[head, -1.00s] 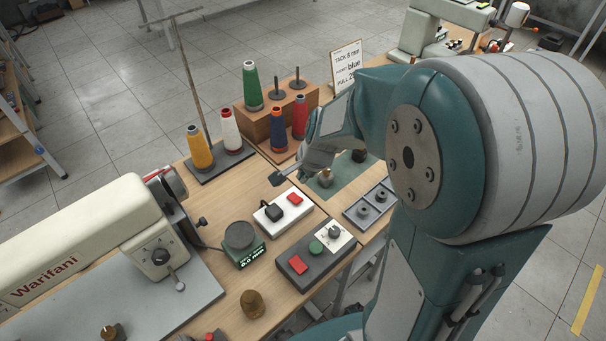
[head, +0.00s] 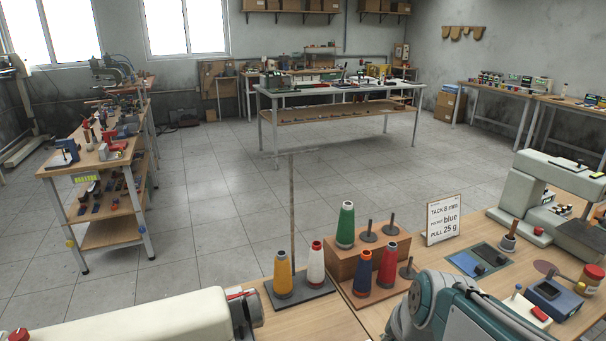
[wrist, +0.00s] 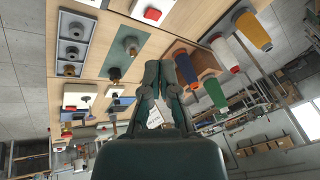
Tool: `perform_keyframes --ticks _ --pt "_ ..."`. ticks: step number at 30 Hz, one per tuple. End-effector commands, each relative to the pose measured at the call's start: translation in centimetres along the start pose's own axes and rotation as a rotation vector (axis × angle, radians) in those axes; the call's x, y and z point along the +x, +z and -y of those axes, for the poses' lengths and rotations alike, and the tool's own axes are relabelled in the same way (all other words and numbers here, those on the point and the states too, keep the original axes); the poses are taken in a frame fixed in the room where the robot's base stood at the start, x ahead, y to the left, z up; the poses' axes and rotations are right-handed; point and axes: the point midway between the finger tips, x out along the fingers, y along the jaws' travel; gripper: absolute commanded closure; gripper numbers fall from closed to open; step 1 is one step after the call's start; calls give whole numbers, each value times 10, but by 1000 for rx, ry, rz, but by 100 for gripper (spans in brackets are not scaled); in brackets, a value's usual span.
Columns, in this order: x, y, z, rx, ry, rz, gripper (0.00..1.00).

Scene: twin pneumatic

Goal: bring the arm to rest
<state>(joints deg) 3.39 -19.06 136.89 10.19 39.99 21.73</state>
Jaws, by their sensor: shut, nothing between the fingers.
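My gripper (wrist: 160,75) shows in the wrist view, its two dark fingers close together with nothing between them. It hangs over the workbench (wrist: 112,13), clear of the things there. The wrist picture is turned over, so the bench lies at the top and the thread cones at the right. In the head view, my teal and grey arm rises at the bottom edge, right of the middle. The gripper's fingers cannot be made out there.
Thread cones in white (head: 316,263), yellow (head: 283,274), green (head: 345,225), blue and red stand on the near bench with a thin upright rod (head: 292,200). A sign (head: 443,219) stands behind. A cream sewing machine (head: 140,318) is at lower left. Open floor lies beyond.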

Motion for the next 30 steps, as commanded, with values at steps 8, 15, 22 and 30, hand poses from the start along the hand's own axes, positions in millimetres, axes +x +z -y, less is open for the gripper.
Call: perform_keyframes --ticks 8,15,22,30 --pt "-54 35 -14 -336 20 -70 100" --pt "-80 57 -30 -541 54 -110 100" --pt "-83 61 -33 -578 63 -115 100" --pt "-83 61 -33 -578 63 -115 100"
